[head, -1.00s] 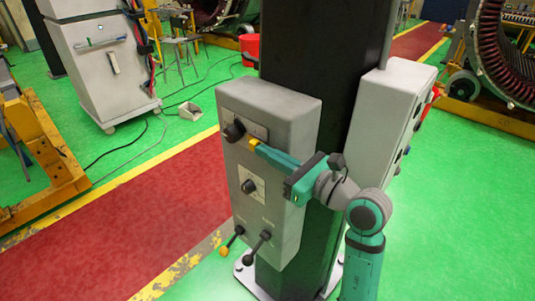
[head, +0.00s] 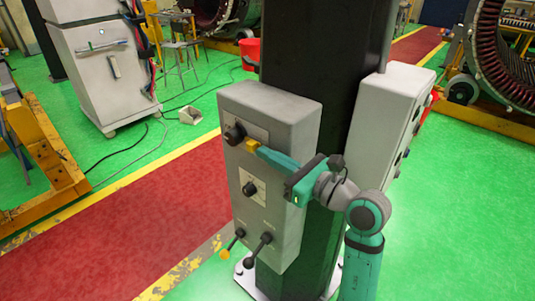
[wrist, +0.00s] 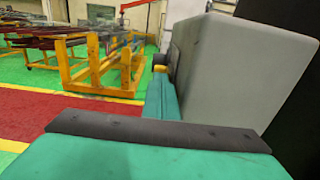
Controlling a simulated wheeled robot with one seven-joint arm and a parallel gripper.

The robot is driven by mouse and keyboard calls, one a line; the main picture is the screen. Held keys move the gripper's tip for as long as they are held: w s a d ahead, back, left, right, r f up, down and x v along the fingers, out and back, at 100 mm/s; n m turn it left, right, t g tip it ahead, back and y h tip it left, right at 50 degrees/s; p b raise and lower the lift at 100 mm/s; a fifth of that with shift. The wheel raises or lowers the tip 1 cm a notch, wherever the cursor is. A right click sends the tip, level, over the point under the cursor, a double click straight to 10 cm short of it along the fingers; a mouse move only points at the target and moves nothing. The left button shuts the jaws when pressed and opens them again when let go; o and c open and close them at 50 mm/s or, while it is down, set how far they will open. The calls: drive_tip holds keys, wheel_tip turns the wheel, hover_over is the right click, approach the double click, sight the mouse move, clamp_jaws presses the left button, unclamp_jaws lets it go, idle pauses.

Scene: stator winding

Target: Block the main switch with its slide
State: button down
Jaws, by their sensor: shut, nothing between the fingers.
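The grey control box (head: 290,110) is fixed to the dark column. A black rotary switch (head: 235,133) sits on a plate near the top of its front; I take it as the main switch.
Lower on the box are a second black knob (head: 249,188), a yellow-tipped lever (head: 232,243) and a black lever (head: 258,248). A second grey box (head: 385,105) hangs on the column's right side. Open floor lies left of the box.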

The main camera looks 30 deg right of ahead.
drive_tip(key=shift+v, duration=6.35)
drive_tip(key=s+a+f+m+t+y, duration=0.15)
drive_tip(key=a+m, duration=0.25)
drive_tip(key=a, duration=0.4)
drive_tip(key=a+f+m+t+y, duration=0.2)
drive_tip(key=a+m+t+y, duration=0.15)
drive_tip(key=a, duration=0.45)
drive_tip(key=a+f+m+t+y, duration=0.1)
drive_tip(key=a+f+m+t, duration=0.1)
drive_tip(key=a+m, duration=0.45)
drive_tip(key=s+a+f+m+g+h, duration=0.3)
drive_tip(key=s+f+m, duration=0.3)
drive_tip(key=f+m, duration=0.2)
drive_tip(key=s+a+f+m+g+h, duration=0.3)
drive_tip(key=s+f+m, duration=0.4)
drive_tip(key=f, duration=0.3)
drive_tip(key=s+a+f+m+g+h, duration=0.3)
drive_tip(key=s+f+m, duration=0.4)
drive_tip(key=f+m, duration=0.3)
drive_tip(key=shift+a+h, duration=0.65)
drive_tip(key=shift+h, duration=0.35)
